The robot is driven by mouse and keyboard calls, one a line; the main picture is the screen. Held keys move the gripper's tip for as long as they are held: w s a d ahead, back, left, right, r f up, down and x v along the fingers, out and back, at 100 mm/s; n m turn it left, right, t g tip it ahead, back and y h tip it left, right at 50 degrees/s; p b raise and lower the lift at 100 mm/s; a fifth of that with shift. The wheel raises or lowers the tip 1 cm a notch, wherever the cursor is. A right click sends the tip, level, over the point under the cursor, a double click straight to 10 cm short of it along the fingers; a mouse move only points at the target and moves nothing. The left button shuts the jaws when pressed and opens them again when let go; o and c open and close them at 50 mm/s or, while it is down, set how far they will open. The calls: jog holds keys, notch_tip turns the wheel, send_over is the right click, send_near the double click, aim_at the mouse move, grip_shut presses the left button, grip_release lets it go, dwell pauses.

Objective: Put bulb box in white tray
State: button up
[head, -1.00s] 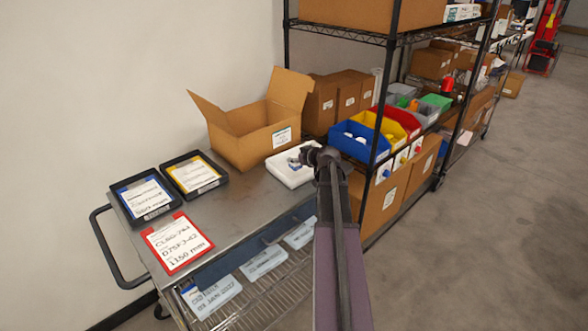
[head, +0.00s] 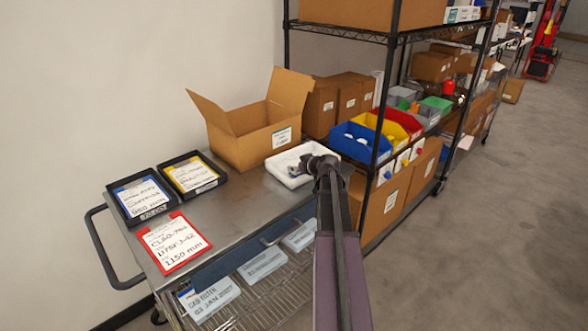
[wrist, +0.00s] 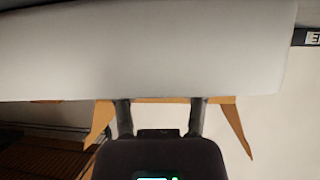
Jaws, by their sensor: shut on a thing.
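The white tray (head: 284,174) lies on the metal cart in front of the open cardboard box in the head view. My gripper (head: 304,164) is at the tray, over its right part, and my wrist hides some of the rim. In the wrist view my gripper (wrist: 160,106) has both dark fingers running up behind a large pale surface, which I take to be the bulb box (wrist: 150,50). It hides the fingertips. The gripper is shut on it. In the head view the held box cannot be clearly made out, and I cannot tell whether it touches the tray.
The open cardboard box (head: 242,149) stands behind the tray. Two black trays with cards (head: 146,213) and a red-framed sign (head: 173,244) lie on the cart (head: 232,205) to the left. A shelf with a blue bin (head: 354,145) stands close on the right.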

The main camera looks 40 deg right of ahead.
jog(key=shift+f, duration=0.2)
jog(key=o, duration=1.1)
jog(key=shift+r, duration=0.2)
jog(key=shift+r, duration=0.15)
jog(key=p+v, duration=0.5)
jog(key=v, duration=0.7)
jog(key=shift+p, duration=0.4)
